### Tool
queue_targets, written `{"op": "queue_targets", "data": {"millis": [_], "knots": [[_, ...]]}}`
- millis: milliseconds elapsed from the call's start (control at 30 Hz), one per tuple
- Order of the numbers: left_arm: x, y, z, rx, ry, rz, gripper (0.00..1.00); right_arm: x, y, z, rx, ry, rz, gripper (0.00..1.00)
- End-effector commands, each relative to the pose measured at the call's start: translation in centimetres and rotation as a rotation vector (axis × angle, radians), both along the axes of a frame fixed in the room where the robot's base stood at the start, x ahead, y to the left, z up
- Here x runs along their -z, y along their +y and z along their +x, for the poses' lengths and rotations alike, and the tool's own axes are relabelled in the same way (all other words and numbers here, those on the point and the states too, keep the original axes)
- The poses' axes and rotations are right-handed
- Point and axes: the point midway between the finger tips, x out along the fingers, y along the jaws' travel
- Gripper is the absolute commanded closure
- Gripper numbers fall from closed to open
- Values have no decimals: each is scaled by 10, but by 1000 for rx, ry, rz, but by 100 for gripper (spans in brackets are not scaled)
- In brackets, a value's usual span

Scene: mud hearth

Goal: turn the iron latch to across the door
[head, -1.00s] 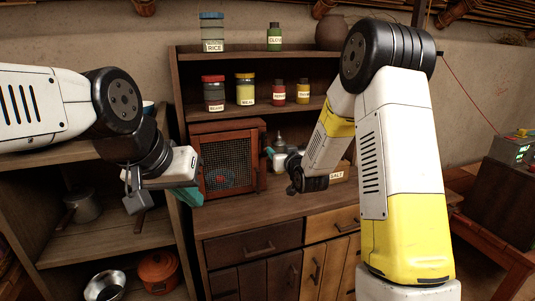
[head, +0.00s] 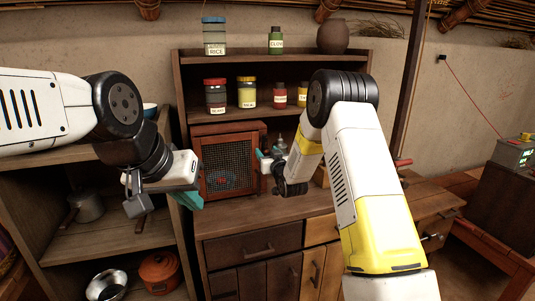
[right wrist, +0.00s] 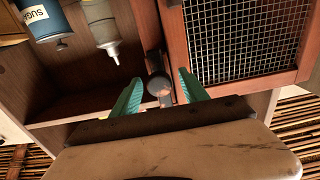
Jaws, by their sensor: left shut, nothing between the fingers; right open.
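The small wooden cabinet with a wire-mesh door (head: 230,168) stands on the counter, its door closed. In the right wrist view, the mesh door (right wrist: 245,40) fills the upper right. The dark iron latch (right wrist: 158,84) is at the door's edge, on the reddish frame. It seems to lie along the frame, not over the mesh. My right gripper (right wrist: 160,92) is open, with one teal finger on each side of the latch; contact cannot be told. In the head view, my right gripper (head: 266,165) is at the cabinet's right side. My left gripper (head: 188,200) is shut and empty, left of the cabinet.
Beside the cabinet, a blue sugar jar (right wrist: 47,18) and a pale bottle (right wrist: 103,25) stand close to the right gripper. Jars stand on the shelves above, including a rice jar (head: 214,38). A metal bowl (head: 106,286) and an orange pot (head: 159,270) sit low at left.

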Motion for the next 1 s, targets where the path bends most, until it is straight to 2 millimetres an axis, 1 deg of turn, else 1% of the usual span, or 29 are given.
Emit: {"op": "queue_targets", "data": {"millis": [167,200,267,300,433,467,767,1000], "knots": [[0,0,0,0,0,0,100,0,0,0,0,0,0,48],[0,0,0,0,0,0,100,0,0,0,0,0,0,52],[0,0,0,0,0,0,100,0,0,0,0,0,0,64],[0,0,0,0,0,0,100,0,0,0,0,0,0,72],[0,0,0,0,0,0,100,0,0,0,0,0,0,97],[0,0,0,0,0,0,100,0,0,0,0,0,0,100],[0,0,0,0,0,0,100,0,0,0,0,-8,-26,100],[0,0,0,0,0,0,100,0,1,0,0,-44,-140,100]]}}
